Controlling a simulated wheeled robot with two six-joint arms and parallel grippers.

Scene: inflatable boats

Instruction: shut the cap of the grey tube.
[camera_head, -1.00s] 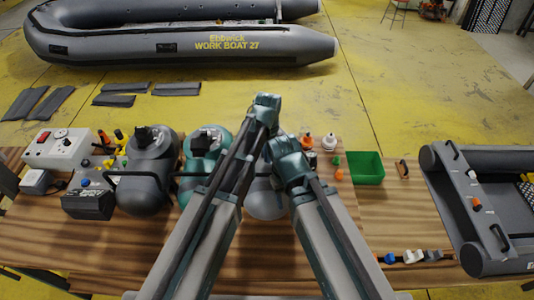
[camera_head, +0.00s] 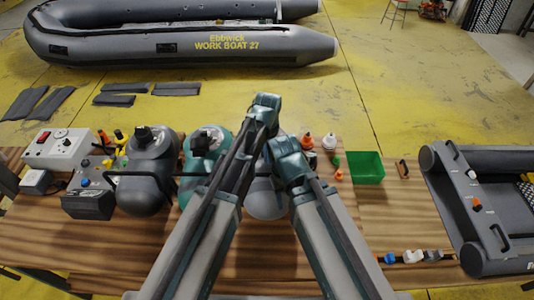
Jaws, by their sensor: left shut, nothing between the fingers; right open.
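A dark grey tube (camera_head: 147,185) lies on the bench left of my arms, with a black fitting on top. A teal tube (camera_head: 196,174) lies to its right, also with a dark fitting. A paler grey tube (camera_head: 264,203) is mostly hidden behind my arms, and its cap cannot be seen. My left gripper (camera_head: 265,104) is the higher one, shut and empty, above the paler tube's far end. My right gripper (camera_head: 284,150) is open, just below and right of it. Fingertip detail is too small to see, and I cannot tell whether either touches anything.
A white switch box (camera_head: 60,148) and a dark device (camera_head: 88,203) stand at the left. An orange-topped bottle (camera_head: 307,142), a green bin (camera_head: 366,166) and a grey boat section (camera_head: 452,215) are on the right.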

